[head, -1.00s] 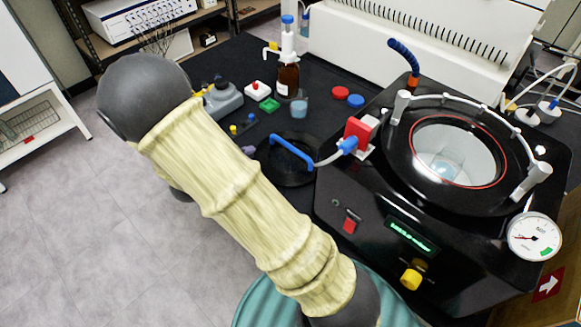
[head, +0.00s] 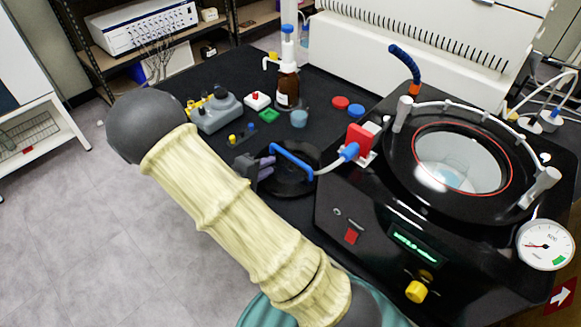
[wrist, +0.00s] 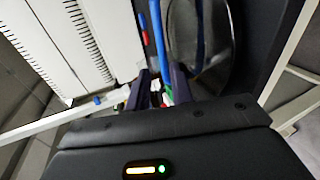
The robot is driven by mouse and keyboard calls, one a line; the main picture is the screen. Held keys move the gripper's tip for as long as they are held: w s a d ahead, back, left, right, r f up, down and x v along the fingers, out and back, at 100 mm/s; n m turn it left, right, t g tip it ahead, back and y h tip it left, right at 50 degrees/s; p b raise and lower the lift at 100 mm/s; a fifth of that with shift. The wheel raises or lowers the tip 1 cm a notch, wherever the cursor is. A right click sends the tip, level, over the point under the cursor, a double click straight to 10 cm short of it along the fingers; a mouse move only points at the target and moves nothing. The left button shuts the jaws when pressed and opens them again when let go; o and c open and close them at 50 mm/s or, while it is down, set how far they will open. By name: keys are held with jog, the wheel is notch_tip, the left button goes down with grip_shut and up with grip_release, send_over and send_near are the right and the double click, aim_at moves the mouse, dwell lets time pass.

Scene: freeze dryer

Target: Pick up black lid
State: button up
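The black lid (head: 290,184) is a round dark disc lying on the black bench, left of the freeze dryer (head: 400,235). My gripper (head: 270,167) is at the lid's left edge, with two purple-blue fingers pointing toward the tube. Contact with the lid cannot be told.
A brown bottle (head: 288,90), a grey device (head: 217,112), a blue cup (head: 299,118) and red and blue caps (head: 348,105) stand behind the lid.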

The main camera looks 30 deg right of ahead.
aim_at(289, 157)
jog(key=x, duration=0.5)
jog(key=shift+w+d+f, duration=0.15)
jog(key=shift+d, duration=0.2)
jog(key=shift+x, duration=2.65)
jog(key=shift+f, duration=0.15)
grip_shut()
